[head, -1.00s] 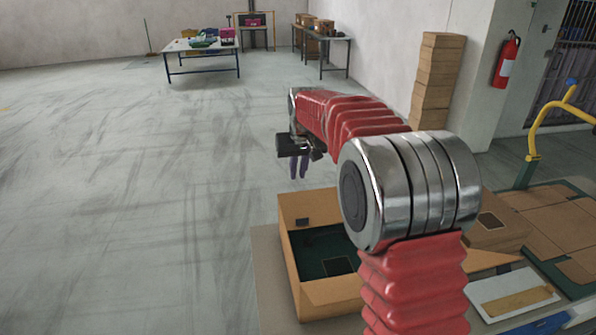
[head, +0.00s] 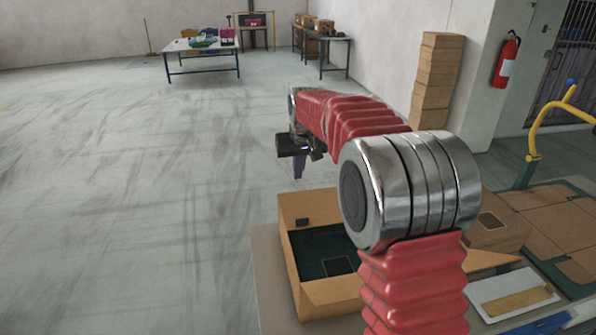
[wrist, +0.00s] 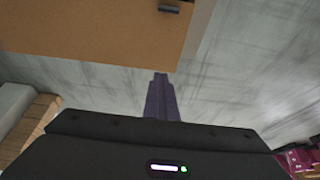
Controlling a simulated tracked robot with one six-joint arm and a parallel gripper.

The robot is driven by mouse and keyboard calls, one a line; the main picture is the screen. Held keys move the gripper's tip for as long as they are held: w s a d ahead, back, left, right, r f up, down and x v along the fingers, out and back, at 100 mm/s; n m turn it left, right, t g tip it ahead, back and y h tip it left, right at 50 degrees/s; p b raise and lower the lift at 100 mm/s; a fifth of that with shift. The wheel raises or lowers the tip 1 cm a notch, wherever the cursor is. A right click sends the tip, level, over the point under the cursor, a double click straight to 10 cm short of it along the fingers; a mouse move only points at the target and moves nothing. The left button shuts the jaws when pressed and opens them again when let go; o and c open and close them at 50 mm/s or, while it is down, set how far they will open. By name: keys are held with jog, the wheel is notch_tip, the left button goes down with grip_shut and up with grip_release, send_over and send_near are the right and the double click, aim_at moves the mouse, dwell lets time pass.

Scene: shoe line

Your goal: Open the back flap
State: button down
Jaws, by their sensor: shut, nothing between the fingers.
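An open cardboard box (head: 331,299) with a dark green inside stands on the table below my arm in the head view. Its far panel (head: 291,205) stands up at the back and bears a small dark tab (head: 303,222). I cannot tell flap from wall there. My gripper (head: 298,172) is above and just beyond that panel, pointing down, its purple fingers shut and empty. In the wrist view a brown cardboard panel (wrist: 95,35) with a dark tab (wrist: 170,9) fills the upper left. The fingertips (wrist: 161,76) show close to its lower edge; contact is unclear. My arm hides the box's right part.
A flat cardboard piece (head: 512,296) and a smaller box (head: 495,232) lie to the right. A yellow rail (head: 535,130) stands at the far right. Stacked cartons (head: 437,80) stand by the wall. The floor to the left is clear.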

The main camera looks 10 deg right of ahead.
jog(key=c, duration=2.5)
grip_release()
jog(key=o, duration=1.2)
jog(key=shift+r, duration=0.1)
jog(key=v, duration=1.3)
jog(key=shift+s+r, duration=0.15)
jog(key=shift+s, duration=0.05)
jog(key=shift+c, duration=0.2)
